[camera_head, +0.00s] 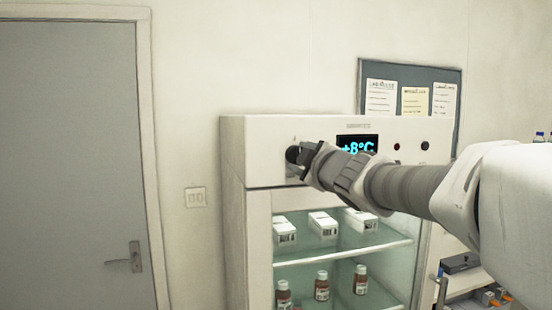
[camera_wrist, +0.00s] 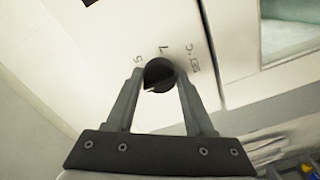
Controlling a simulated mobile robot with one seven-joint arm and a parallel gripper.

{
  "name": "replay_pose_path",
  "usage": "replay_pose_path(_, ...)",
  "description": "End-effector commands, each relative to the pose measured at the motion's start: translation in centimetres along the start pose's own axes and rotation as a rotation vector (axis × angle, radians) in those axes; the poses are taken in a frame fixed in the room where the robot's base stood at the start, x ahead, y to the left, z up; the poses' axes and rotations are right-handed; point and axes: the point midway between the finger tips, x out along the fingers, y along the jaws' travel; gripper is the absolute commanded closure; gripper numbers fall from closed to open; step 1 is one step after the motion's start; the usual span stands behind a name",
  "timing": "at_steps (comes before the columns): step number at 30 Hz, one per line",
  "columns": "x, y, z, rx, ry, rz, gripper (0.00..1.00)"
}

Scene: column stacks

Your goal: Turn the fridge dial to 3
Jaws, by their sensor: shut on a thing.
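The fridge dial is a dark round knob (camera_wrist: 159,72) on the white top panel of the fridge. In the wrist view, the fingers of my gripper (camera_wrist: 160,80) stand on either side of it and are shut on it. A few printed marks show around the dial, but I cannot read its setting clearly. In the head view, my gripper (camera_head: 300,158) reaches the left part of the panel and covers most of the dial. The fridge display (camera_head: 357,146) reads +8°C in blue, partly covered by my arm.
The fridge (camera_head: 234,157) has a glass front with white boxes (camera_head: 285,231) and brown bottles (camera_head: 321,286) on shelves. Two round dark fittings sit on the panel right of the display. A grey door (camera_head: 70,150) is at left, a notice board (camera_head: 387,73) behind.

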Motion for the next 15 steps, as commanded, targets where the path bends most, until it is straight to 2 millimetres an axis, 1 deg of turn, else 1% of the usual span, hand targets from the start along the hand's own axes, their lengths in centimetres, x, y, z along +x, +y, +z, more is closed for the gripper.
replay_pose_path(1,0.01,-0.08,0.02,-0.003,0.000,-0.002,0.42)
replay_pose_path(5,0.01,-0.06,0.02,-0.002,0.000,-0.001,0.18)
replay_pose_path(15,-0.16,0.01,-0.01,-0.001,0.000,0.000,0.17)
